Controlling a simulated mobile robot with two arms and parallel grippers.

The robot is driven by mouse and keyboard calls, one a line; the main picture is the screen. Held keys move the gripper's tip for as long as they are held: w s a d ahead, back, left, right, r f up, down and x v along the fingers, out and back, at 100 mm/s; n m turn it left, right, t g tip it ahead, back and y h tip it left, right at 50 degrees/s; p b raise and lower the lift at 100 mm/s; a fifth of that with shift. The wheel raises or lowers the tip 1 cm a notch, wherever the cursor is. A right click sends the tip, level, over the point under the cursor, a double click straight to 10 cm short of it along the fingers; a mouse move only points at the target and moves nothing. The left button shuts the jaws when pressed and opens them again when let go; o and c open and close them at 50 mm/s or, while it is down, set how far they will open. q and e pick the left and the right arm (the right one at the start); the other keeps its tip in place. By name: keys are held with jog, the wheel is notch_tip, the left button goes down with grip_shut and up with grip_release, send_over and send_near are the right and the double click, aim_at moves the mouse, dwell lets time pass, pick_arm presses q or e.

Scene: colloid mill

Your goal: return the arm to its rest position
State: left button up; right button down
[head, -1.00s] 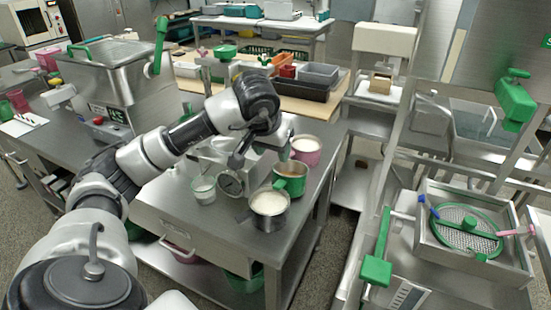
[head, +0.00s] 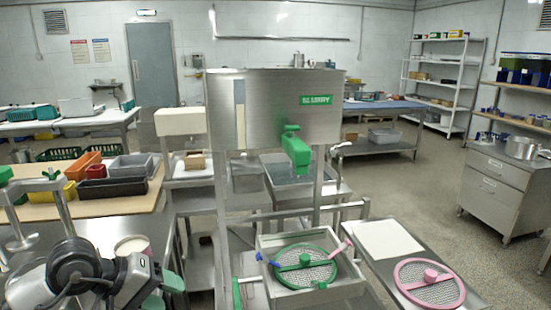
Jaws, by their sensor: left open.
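My left arm comes in at the bottom left of the head view. Its left gripper (head: 163,291) has green-tipped fingers that stand apart, with nothing seen between them. It is above the steel bench (head: 110,230) at the left, near a pink container with pale contents (head: 132,245), which the arm partly hides. My right gripper is out of view.
A steel slurry hopper (head: 270,110) with a green valve (head: 296,150) stands ahead. Below it is a tray with a green-rimmed sieve (head: 304,262). A pink-rimmed sieve (head: 430,282) lies at the right. Open floor (head: 440,190) shows beyond.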

pick_arm(q)
jog(key=s+d+r+n+t+h, duration=0.4)
jog(key=d+r+n+t+h, duration=0.15)
jog(key=d+n+h, duration=0.7)
jog(key=s+a+f+m+t+y, duration=0.1)
jog(key=a+f+m+t+y, duration=0.1)
jog(key=a+f+m+y, duration=0.45)
jog(key=a+f+m+t+y, duration=0.25)
jog(key=m+y, duration=0.55)
jog(key=m, duration=0.6)
jog(key=s+a+f+m+t+y, duration=0.1)
jog(key=a+f+m+y, duration=0.35)
jog(key=m+y, duration=0.4)
jog(key=s+d+f+n+g+h, duration=0.25)
jog(key=s+f+n+g, duration=0.9)
jog(key=s, duration=0.65)
notch_tip(320, 180, down, 26)
jog(key=m+g+p, duration=0.2)
jog(key=p, duration=0.1)
jog(key=s+a+f, duration=0.1)
jog(key=s+f, duration=0.5)
jog(key=s, duration=0.2)
jog(key=s+a+f+g+p, duration=0.1)
jog(key=s+a+f, duration=0.1)
jog(key=s+f, duration=0.5)
jog(key=shift+s+a+f+h, duration=0.25)
jog(key=shift+s+a+h, duration=0.05)
jog(key=shift+s, duration=0.5)
